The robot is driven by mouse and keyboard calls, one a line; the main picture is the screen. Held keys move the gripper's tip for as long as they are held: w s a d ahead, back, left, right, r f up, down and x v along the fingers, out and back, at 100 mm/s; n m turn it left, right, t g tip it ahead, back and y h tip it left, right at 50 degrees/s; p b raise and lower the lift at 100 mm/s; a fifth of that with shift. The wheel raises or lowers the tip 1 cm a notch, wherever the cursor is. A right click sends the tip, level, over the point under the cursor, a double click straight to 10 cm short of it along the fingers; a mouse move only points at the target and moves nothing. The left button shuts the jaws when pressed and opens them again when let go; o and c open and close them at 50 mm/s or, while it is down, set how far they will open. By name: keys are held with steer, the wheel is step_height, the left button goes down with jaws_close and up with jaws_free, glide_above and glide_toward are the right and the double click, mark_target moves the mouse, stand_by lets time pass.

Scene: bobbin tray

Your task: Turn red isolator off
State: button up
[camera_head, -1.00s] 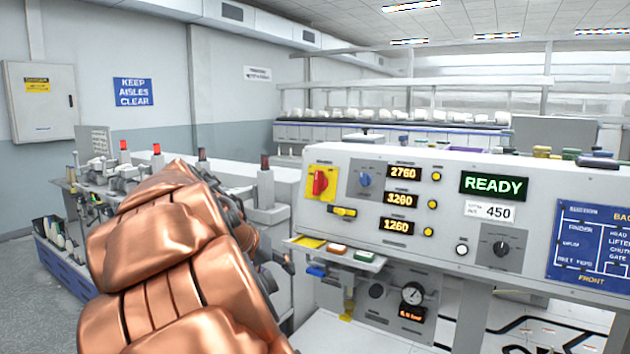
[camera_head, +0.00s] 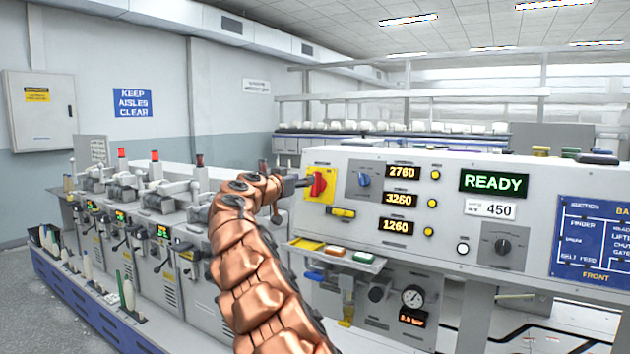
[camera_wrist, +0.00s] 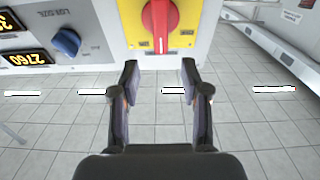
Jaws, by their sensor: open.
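The red isolator knob (camera_head: 318,184) sits on a yellow plate (camera_head: 329,172) at the left end of the control panel's sloping face. My gripper (camera_head: 300,183) is at the left edge of that plate, pointing at the knob. In the wrist view the red knob (camera_wrist: 159,22) is at the top centre, its handle in line with the gap between the fingers. My gripper (camera_wrist: 160,72) is open there, with nothing between its fingertips. The knob appears just beyond the fingertips, and I see no contact.
A blue knob (camera_head: 364,180) and the lit displays (camera_head: 401,199) are right of the yellow plate. A small yellow handle (camera_head: 341,213) is just below it. A row of machines (camera_head: 150,235) stands at left.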

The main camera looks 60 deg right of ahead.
mark_target(316, 176)
steer(key=shift+w+d+r+p, duration=0.15)
steer(key=shift+d+p, duration=0.75)
steer(key=shift+d, duration=0.9)
steer(key=shift+d+p, duration=1.25)
steer(key=shift+d, duration=1.05)
steer(key=shift+w, duration=0.1)
jaws_close()
